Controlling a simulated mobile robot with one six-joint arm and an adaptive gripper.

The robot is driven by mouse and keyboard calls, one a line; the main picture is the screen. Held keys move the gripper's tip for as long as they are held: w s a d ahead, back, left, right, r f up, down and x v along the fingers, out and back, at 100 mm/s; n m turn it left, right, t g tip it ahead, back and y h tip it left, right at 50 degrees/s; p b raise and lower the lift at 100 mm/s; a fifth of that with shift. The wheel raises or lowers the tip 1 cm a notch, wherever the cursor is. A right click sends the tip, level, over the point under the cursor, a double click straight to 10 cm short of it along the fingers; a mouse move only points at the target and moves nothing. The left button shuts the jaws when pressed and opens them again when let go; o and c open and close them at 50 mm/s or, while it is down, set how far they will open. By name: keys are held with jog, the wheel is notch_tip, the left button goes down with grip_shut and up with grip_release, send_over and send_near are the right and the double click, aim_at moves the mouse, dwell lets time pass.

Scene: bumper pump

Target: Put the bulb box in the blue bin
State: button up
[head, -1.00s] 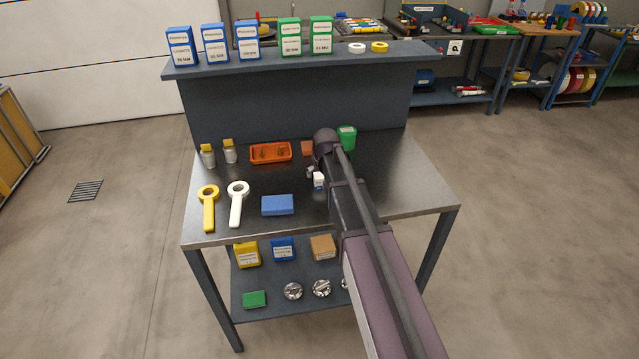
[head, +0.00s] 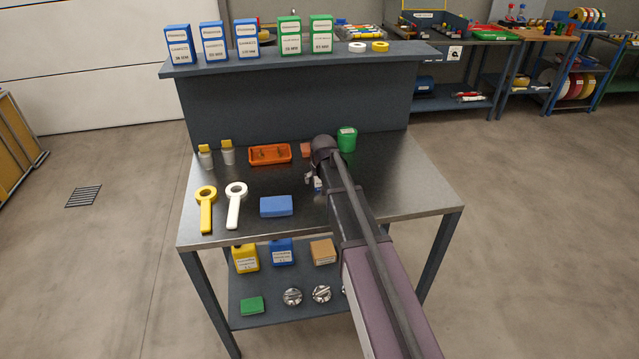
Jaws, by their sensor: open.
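My arm reaches over the metal workbench (head: 400,190). My gripper (head: 311,178) shows only in small part at the left of the arm's end, low over the bench top and open. A small white and blue box (head: 318,185), possibly the bulb box, is right beside or under the gripper, mostly hidden by it and the arm. I cannot tell whether the fingers are around it. A plain blue block-like thing (head: 276,206) lies on the bench to the left. I cannot make out a blue bin with certainty.
On the bench are an orange tray (head: 270,154), a green cup (head: 347,139), two yellow-capped jars, and yellow and white ring-headed tools (head: 236,204). Several blue and green boxes (head: 212,42) stand on the raised shelf. The bench's right side is clear.

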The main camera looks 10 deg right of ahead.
jog(key=c, duration=1.3)
jog(key=shift+r, duration=0.2)
notch_tip(320, 180, up, 3)
jog(key=p, duration=0.3)
jog(key=shift+f, duration=0.1)
jog(key=s+d, duration=0.1)
jog(key=s, duration=0.4)
jog(key=s+d+r+p, duration=0.1)
jog(key=s+d, duration=0.1)
jog(key=s, duration=0.3)
jog(key=s+d+p, duration=0.1)
jog(key=s+d, duration=0.1)
jog(key=s, duration=0.3)
jog(key=shift+s+r, duration=0.1)
jog(key=shift+r, duration=0.3)
